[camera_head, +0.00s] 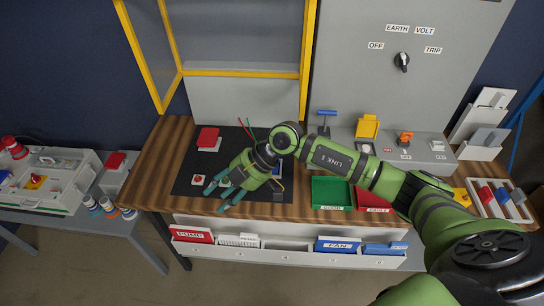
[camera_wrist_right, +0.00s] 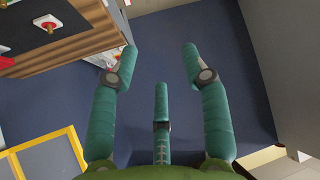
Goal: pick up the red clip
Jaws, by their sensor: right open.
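No part is plainly recognisable as the red clip. One red piece (camera_head: 486,195) stands in a white slotted rack (camera_head: 508,213) at the far right, beside blue and grey ones. A red block on a grey base (camera_head: 208,138) sits on the black mat (camera_head: 187,172). My right gripper (camera_head: 222,190) is over the front left of the mat, its teal fingers apart. In the right wrist view its three fingers (camera_wrist_right: 160,62) are spread, with nothing between them. My left gripper is not in view.
A small box with a red button (camera_head: 197,181) is close beside my right fingers. Green (camera_head: 331,193) and red (camera_head: 373,199) bins stand right of the mat. A yellow-framed cabinet (camera_head: 304,60) rises behind. My right arm spans the bench's right half.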

